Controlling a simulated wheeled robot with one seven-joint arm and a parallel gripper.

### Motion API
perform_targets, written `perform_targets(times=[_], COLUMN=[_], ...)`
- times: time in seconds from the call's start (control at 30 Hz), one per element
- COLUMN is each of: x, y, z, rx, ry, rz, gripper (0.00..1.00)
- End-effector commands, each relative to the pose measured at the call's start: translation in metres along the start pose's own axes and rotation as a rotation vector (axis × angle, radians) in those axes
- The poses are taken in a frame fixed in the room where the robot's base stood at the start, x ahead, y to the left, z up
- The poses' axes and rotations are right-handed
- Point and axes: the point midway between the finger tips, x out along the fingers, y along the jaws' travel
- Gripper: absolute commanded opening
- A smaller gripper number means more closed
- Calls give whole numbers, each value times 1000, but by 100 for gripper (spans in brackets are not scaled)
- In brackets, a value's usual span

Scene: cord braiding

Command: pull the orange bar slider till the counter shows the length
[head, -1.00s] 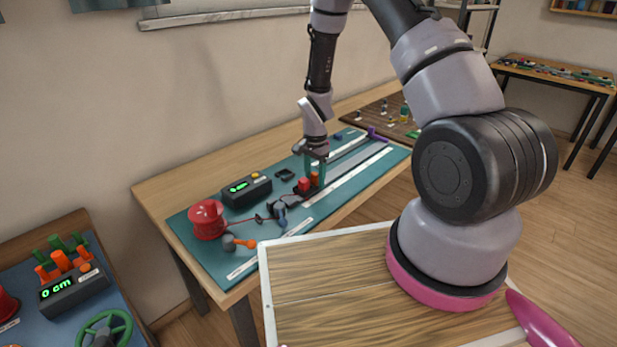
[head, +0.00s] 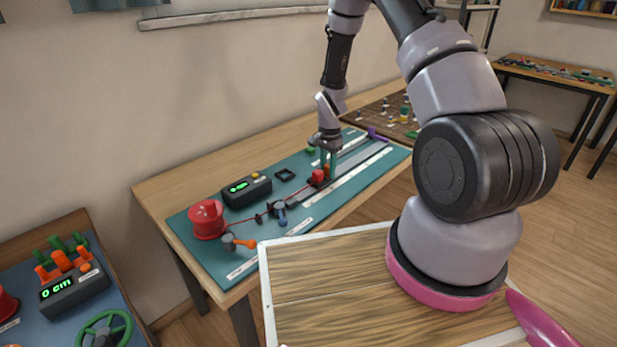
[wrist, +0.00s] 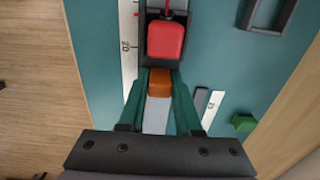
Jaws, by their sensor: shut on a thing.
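The orange bar slider (wrist: 159,82) sits between the two green fingers of my gripper (wrist: 160,90) in the wrist view. My gripper (head: 328,168) is shut on it over the rail in the head view. A red block (wrist: 165,42) is just beyond the orange part on the same dark carriage, with a red cord running from it. The cord leads left to the red spool (head: 207,219). The counter (head: 246,190) is a dark box with green lit digits too small to read. A printed scale (wrist: 129,45) beside the rail shows 20 near the carriage.
A small dark square frame (head: 285,174) and a green block (wrist: 243,122) lie beside the rail. A grey post (head: 280,212) and an orange-handled lever (head: 240,243) stand near the spool. The rail (head: 360,157) is clear to the right, up to a purple piece (head: 376,135).

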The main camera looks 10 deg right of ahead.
Motion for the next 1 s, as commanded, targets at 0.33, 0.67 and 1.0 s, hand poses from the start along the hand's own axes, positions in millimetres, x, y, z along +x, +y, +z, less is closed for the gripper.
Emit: perform_targets(times=[0.33, 0.67, 1.0], x=[-1, -1, -1], y=[-1, -1, 0], z=[-41, -77, -115], rx=[2, 3, 3], ry=[3, 4, 4], rz=[-3, -3, -3], gripper=[0, 0, 0])
